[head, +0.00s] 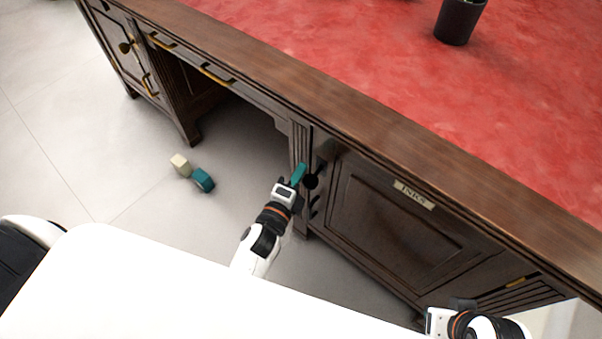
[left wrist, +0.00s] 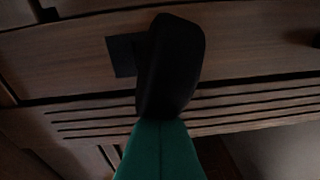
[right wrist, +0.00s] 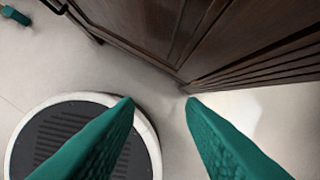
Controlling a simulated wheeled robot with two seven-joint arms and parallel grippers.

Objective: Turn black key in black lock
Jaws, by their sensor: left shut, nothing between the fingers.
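The black key (left wrist: 176,62) shows in the left wrist view as a rounded black bow standing out in front of the square black lock plate (left wrist: 122,56). It seems upright with a slight tilt. In the head view a dark round shape that seems to be the key (head: 311,182) sits at the left edge of the cabinet door. My left gripper (head: 299,174), with teal fingers, is shut and empty, its tips right at the key's bow; I cannot tell whether they touch it. My right gripper (right wrist: 160,102) is open and empty, low by the desk's right end.
The wooden desk has a red leather top (head: 330,70) with a black pot (head: 460,20) on it. The door (head: 400,220) bears an INKS label (head: 414,194). A cream block (head: 181,165) and a teal piece (head: 203,180) lie on the floor. The floor around them is clear.

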